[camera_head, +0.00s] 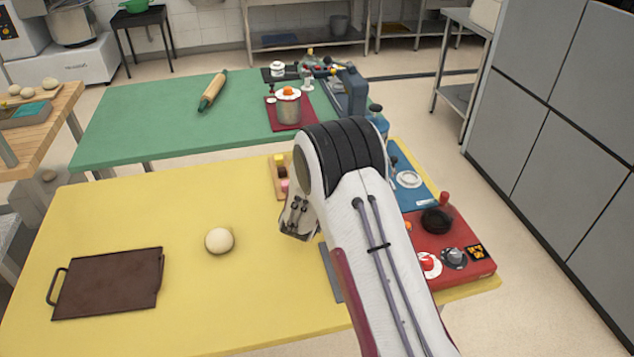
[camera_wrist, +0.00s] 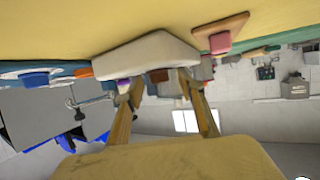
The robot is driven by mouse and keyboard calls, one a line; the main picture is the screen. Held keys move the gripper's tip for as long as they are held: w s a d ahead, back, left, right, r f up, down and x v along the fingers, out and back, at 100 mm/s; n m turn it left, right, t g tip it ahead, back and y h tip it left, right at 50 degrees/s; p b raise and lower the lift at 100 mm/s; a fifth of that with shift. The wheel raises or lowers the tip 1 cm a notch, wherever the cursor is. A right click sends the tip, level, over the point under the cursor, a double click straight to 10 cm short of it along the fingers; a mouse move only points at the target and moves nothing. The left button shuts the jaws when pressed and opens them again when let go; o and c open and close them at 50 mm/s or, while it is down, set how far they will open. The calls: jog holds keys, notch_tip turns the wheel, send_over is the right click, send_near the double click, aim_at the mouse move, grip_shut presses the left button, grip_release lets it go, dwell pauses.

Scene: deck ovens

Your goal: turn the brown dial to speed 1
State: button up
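In the head view, a small wooden holder (camera_head: 276,184) on the yellow table carries a yellow, a dark brown and a pink piece. The dark brown piece (camera_head: 283,172) may be the brown dial; its markings are too small to read. My gripper shows in the wrist view (camera_wrist: 162,84), with its two fingers apart and nothing clearly held between them. A small brown piece (camera_wrist: 158,76) appears in line with the gap, beside a white block (camera_wrist: 147,55); I cannot tell its distance. In the head view my arm hides the fingertips.
A red panel (camera_head: 465,236) with several knobs and a blue panel (camera_head: 421,197) lie right of my arm. A dough ball (camera_head: 219,240) and a brown tray (camera_head: 108,284) lie left on the yellow table (camera_head: 185,310). The table between them and my arm is clear.

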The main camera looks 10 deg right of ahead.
jog(key=c, duration=1.1)
jog(key=shift+o, duration=0.2)
jog(key=shift+a+m+g+h, duration=0.15)
jog(key=shift+m+g+h, duration=0.55)
jog(key=shift+m+h, duration=0.5)
jog(key=shift+w+a+m+g+h, duration=0.1)
jog(key=shift+a+m+g+h, duration=0.05)
jog(key=shift+m+g+h, duration=0.75)
jog(key=shift+w+f+m+g+h, duration=0.1)
jog(key=shift+w+m+g+h, duration=0.05)
jog(key=shift+m+g+h, duration=1.25)
jog(key=shift+m+g, duration=0.3)
jog(key=shift+m, duration=0.2)
